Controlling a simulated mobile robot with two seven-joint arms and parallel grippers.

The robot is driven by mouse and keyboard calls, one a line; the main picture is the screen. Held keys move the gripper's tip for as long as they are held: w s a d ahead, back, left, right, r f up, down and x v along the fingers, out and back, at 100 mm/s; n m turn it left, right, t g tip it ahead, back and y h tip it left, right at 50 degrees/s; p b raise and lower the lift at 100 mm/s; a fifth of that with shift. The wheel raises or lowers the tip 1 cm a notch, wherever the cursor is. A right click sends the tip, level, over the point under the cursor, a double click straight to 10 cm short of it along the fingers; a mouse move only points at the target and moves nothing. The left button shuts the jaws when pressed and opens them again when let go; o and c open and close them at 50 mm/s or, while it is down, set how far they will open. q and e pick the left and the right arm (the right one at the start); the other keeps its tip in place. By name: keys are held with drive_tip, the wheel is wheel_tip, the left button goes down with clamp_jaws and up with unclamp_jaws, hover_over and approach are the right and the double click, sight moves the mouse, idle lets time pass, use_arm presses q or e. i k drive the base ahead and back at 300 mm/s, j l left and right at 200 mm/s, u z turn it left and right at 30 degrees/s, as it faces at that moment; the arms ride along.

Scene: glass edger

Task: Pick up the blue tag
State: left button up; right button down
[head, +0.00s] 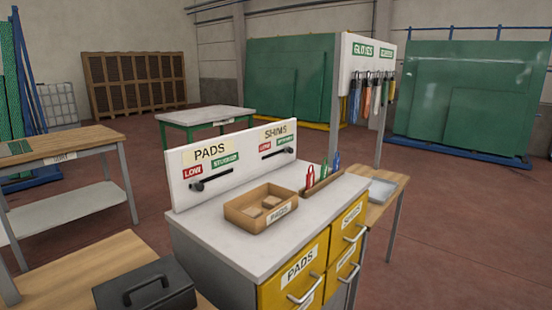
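A small blue tag (336,160) stands in a narrow brown wooden holder (327,184) on the right end of the white-topped cabinet (225,240). A green tag (324,173) and a red tag (310,178) stand in the same holder, in a row nearer to me. The blue one is at the far end of the row. The lower part of the blue tag is hidden in the holder. Neither my left nor my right gripper shows in the head view.
A cardboard-coloured box (260,208) with small blocks sits left of the holder. A white board (235,163) labelled PADS and SHIMS stands along the cabinet's back edge. Yellow drawers (301,270) face me. A black case (145,288) lies on a wooden table at lower left.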

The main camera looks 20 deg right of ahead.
sight(336, 167)
drive_tip(key=i+l+u, duration=0.2)
drive_tip(key=l+u, duration=0.2)
drive_tip(key=l, duration=0.65)
drive_tip(key=l+u, duration=0.45)
drive_tip(key=l, duration=0.55)
drive_tip(key=l+u, duration=0.1)
drive_tip(key=l, duration=2.65)
drive_tip(key=k, duration=0.05)
